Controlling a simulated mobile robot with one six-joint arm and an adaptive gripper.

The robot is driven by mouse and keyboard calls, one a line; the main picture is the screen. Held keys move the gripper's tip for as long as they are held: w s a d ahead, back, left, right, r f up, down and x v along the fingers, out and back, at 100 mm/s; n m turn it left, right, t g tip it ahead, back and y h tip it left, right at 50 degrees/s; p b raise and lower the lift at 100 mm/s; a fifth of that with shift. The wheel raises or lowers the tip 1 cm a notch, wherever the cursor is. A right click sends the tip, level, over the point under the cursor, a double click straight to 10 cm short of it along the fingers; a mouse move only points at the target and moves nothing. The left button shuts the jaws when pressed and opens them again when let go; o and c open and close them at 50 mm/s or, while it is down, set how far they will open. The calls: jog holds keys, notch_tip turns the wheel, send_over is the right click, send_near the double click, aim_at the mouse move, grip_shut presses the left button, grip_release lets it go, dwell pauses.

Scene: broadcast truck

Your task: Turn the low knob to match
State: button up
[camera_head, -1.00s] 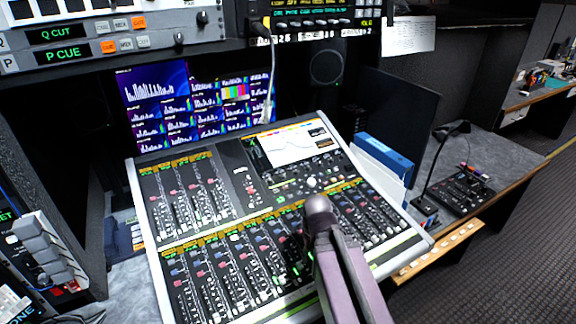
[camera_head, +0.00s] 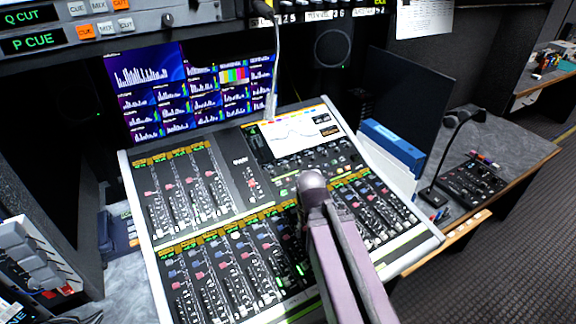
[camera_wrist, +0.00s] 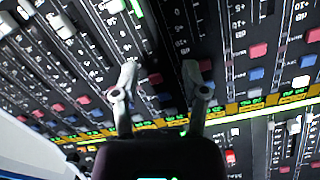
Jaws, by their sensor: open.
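The mixing console (camera_head: 240,215) fills the middle of the head view, with rows of faders, coloured buttons and small knobs. Which knob is the low knob I cannot tell. My gripper (camera_wrist: 159,75) shows in the wrist view, its two grey fingers spread apart with nothing between them. They point over the console's fader strips, with red and blue caps around them. Whether the fingertips touch the panel is unclear. In the head view my arm reaches in from the bottom and hides part of the console; the fingers cannot be made out there.
A monitor wall (camera_head: 190,90) stands behind the console. Blue and white binders (camera_head: 392,145) stand close on its right, before a gooseneck microphone (camera_head: 450,140) and a small black panel (camera_head: 472,185). Rack panels with Q CUT and P CUE displays (camera_head: 35,40) overhang the upper left.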

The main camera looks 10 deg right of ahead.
aim_at(287, 167)
jog(key=shift+o, duration=0.4)
jog(key=w+r+n+t+p, duration=0.2)
jog(key=w+r+p, duration=0.4)
jog(key=w, duration=0.5)
jog(key=w+r+n+t+p, duration=0.2)
jog(key=w+r+p, duration=0.4)
jog(key=w, duration=0.6)
notch_tip(287, 167, up, 2)
jog(key=shift+w+r+n+t+p, duration=0.1)
jog(key=shift+w+n+t+p, duration=0.2)
jog(key=shift+n+t, duration=0.1)
jog(key=shift+a, duration=0.1)
jog(key=b+x, duration=0.8)
jog(key=x, duration=0.1)
jog(key=b+x, duration=0.4)
jog(key=shift+a+f+b, duration=0.25)
jog(key=shift+f+b, duration=0.05)
jog(key=shift+f, duration=0.1)
grip_shut()
